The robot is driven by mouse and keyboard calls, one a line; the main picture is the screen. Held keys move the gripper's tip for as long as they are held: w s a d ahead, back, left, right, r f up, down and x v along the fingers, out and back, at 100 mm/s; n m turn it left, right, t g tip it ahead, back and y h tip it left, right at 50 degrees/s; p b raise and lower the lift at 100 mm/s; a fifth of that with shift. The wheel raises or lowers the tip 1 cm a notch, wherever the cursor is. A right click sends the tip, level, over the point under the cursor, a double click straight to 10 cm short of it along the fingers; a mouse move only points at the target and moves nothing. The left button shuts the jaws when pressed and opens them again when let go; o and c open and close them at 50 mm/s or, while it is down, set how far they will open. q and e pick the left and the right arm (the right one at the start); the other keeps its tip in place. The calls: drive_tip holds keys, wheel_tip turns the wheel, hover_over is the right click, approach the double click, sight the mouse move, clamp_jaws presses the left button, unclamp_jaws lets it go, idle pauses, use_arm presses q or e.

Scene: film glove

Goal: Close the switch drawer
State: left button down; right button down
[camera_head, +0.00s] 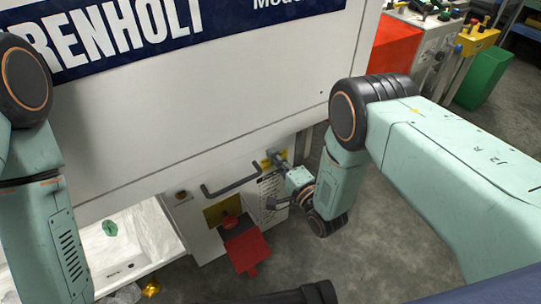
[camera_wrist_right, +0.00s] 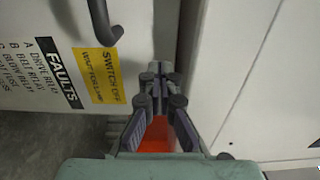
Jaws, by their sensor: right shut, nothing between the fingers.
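The switch drawer's pale front (camera_head: 207,228) is low on the white machine, with a dark bar handle (camera_head: 230,188), a yellow label and a printed fault list. Handle (camera_wrist_right: 104,22) and front (camera_wrist_right: 30,15) also show in the right wrist view. My right gripper (camera_head: 275,158) is at the front's upper right, beside the handle. In the wrist view its shut, empty fingers (camera_wrist_right: 154,72) point at the narrow dark gap beside the front's edge. Contact cannot be told, nor how far the drawer stands out. My left arm shows at the left; its gripper is out of view.
A red switch box (camera_head: 247,250) sticks out below the handle. A white tray (camera_head: 135,245) with a green piece lies at lower left. A green bin (camera_head: 484,78) and yellow control box (camera_head: 477,38) stand at upper right.

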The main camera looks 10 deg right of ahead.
use_arm(q)
drive_tip(key=shift+f, duration=0.4)
use_arm(e)
drive_tip(key=shift+x, duration=1.15)
drive_tip(key=b+x, duration=0.1)
drive_tip(key=x, duration=0.2)
drive_tip(key=shift+w, duration=0.1)
use_arm(q)
drive_tip(key=shift+w+a+f, duration=0.2)
drive_tip(key=shift+w, duration=0.25)
drive_tip(key=shift+w+a+f, duration=0.15)
drive_tip(key=shift+w, duration=0.3)
use_arm(e)
drive_tip(key=shift+w+a, duration=0.1)
drive_tip(key=shift+w, duration=0.05)
